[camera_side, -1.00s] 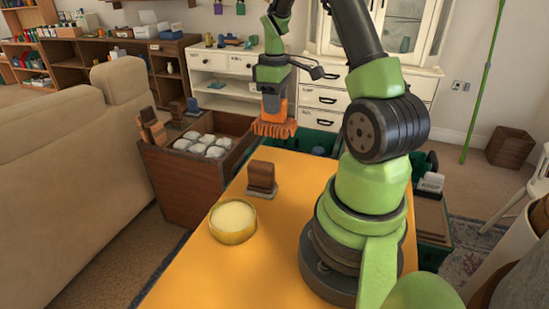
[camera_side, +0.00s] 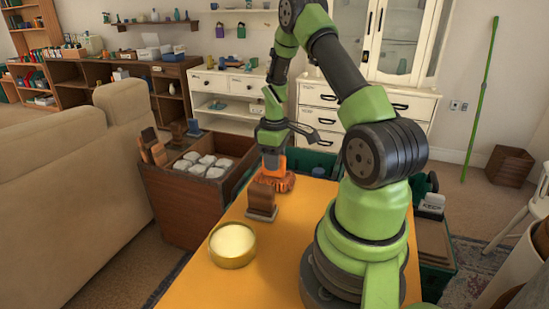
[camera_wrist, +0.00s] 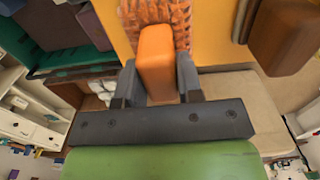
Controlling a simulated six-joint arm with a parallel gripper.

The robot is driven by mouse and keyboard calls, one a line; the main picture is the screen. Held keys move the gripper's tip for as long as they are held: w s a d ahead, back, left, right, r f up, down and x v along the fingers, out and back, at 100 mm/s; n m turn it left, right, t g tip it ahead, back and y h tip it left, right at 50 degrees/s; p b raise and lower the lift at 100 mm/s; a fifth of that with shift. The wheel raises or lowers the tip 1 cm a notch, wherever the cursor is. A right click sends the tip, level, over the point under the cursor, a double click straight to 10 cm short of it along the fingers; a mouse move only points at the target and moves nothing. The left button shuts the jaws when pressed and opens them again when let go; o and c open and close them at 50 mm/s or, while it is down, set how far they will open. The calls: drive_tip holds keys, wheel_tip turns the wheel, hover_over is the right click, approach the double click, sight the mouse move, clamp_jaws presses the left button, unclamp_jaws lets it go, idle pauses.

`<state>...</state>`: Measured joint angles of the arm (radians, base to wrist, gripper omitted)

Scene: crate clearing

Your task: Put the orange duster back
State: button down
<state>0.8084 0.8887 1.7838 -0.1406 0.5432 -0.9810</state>
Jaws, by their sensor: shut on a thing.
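The orange duster (camera_side: 279,183) is in my gripper (camera_side: 272,158), low over the far end of the yellow-orange table (camera_side: 200,287). Its fringed head is at the bottom in the side view, with my gripper above it. In the wrist view my gripper (camera_wrist: 158,82) is shut on the duster's orange handle (camera_wrist: 157,55), one finger on each side, and the fringed head (camera_wrist: 165,13) shows beyond. I cannot tell whether the head touches the table.
A dark brown block on a grey base (camera_side: 261,204) stands just in front of the duster. A round yellow tin (camera_side: 232,256) is nearer. A wooden crate (camera_side: 178,205) with several white items stands left. Green bins (camera_side: 434,258) stand behind and right of the table.

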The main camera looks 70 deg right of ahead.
drive_tip(key=shift+f, duration=0.15)
drive_tip(key=c, duration=0.8)
unclamp_jaws()
wheel_tip(320, 180, up, 10)
drive_tip(key=shift+s+d+f, duration=0.1)
drive_tip(key=shift+s+f, duration=0.05)
drive_tip(key=shift+f, duration=0.05)
drive_tip(key=w+a+r+m+t, duration=0.2)
drive_tip(key=a+r+t, duration=0.1)
drive_tip(key=a+r, duration=0.9)
drive_tip(key=s+a+r+t, duration=0.1)
drive_tip(key=s+a, duration=0.2)
drive_tip(key=a, duration=0.2)
drive_tip(key=s+a+r+m+t+y, duration=0.1)
drive_tip(key=s+a, duration=0.2)
drive_tip(key=a, duration=0.2)
drive_tip(key=s+a+r+m+t+y, duration=0.1)
drive_tip(key=s+a+r+t, duration=0.1)
drive_tip(key=s+a, duration=0.2)
drive_tip(key=shift+a, duration=0.4)
